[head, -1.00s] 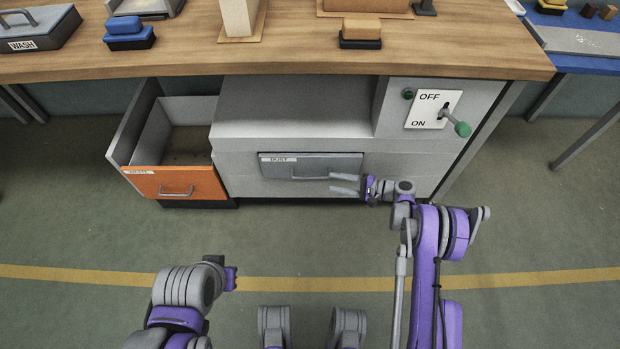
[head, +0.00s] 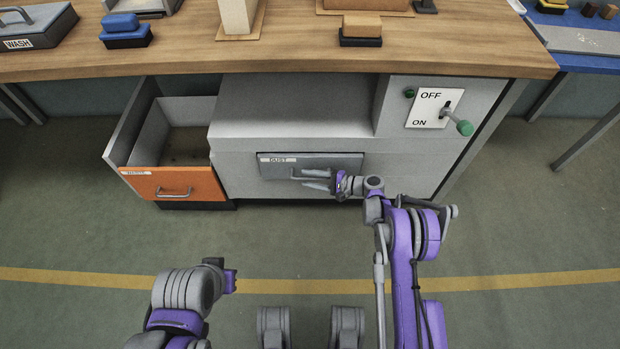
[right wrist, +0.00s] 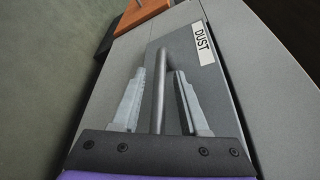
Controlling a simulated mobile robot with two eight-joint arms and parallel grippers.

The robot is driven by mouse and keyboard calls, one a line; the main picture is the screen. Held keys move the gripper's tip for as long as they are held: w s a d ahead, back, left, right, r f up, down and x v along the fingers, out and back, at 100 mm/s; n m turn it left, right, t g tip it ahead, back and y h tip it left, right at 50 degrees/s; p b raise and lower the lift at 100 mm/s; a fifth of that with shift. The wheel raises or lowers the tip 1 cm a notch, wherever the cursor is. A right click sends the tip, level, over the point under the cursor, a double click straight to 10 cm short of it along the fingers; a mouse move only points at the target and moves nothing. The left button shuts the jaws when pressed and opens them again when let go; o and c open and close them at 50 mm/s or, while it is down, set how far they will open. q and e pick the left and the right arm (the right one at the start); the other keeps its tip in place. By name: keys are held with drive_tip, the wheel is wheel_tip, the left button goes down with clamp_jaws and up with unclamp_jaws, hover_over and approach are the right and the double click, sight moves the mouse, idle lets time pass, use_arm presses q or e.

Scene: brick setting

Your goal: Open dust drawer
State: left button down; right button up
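The grey dust drawer (head: 340,163), labelled DUST, is shut in the front of the grey cabinet. Its bar handle (head: 297,175) shows partly behind my right gripper (head: 304,180). In the right wrist view the handle (right wrist: 159,85) runs between the two open fingers of the right gripper (right wrist: 155,95), with a gap on each side. The DUST label (right wrist: 202,43) shows beyond the fingers. My left arm is low at the left in the head view; its fingers cannot be made out.
An orange-fronted drawer (head: 206,184) stands open to the left of the dust drawer. An OFF/ON switch lever (head: 464,127) juts out at the right. The wooden worktop (head: 270,61) overhangs above. The floor in front is clear.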

clamp_jaws()
idle(1.2)
